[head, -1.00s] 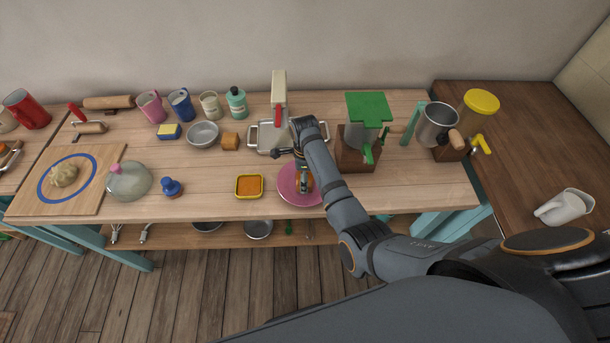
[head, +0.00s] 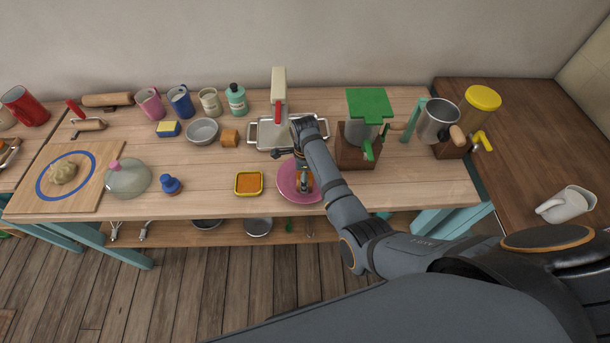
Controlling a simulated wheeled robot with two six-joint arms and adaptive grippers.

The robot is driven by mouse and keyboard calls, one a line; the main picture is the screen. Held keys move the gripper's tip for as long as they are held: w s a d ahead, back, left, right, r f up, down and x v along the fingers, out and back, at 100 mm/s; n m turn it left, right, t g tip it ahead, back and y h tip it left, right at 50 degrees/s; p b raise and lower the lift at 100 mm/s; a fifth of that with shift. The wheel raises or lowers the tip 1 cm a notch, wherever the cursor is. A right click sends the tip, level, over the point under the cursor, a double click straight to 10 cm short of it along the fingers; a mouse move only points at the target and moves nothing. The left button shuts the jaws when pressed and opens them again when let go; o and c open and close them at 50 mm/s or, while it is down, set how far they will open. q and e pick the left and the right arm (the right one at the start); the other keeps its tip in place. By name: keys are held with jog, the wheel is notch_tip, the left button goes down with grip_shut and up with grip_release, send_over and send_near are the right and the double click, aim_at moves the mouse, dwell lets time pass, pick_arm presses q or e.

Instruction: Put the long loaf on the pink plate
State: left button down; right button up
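The pink plate (head: 286,182) lies near the front edge of the wooden table, partly covered by my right arm. An orange-brown piece, which looks like the loaf (head: 300,186), shows over the plate at my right gripper (head: 304,184). The gripper points down there, and its dark parts cover much of the piece. I cannot tell whether the fingers grip it, or whether it rests on the plate. My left gripper is out of view.
Left of the plate is a yellow-rimmed orange dish (head: 248,183). Behind are a metal tray (head: 270,135), a small brown block (head: 229,138) and a grey bowl (head: 202,131). A green-topped mill (head: 368,104) stands right of my arm. Bare tabletop lies left of the orange dish.

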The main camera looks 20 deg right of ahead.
jog(key=shift+o, duration=1.2)
jog(key=shift+r, duration=0.2)
notch_tip(320, 180, up, 12)
jog(key=shift+f, duration=0.2)
grip_shut()
dwell(1.0)
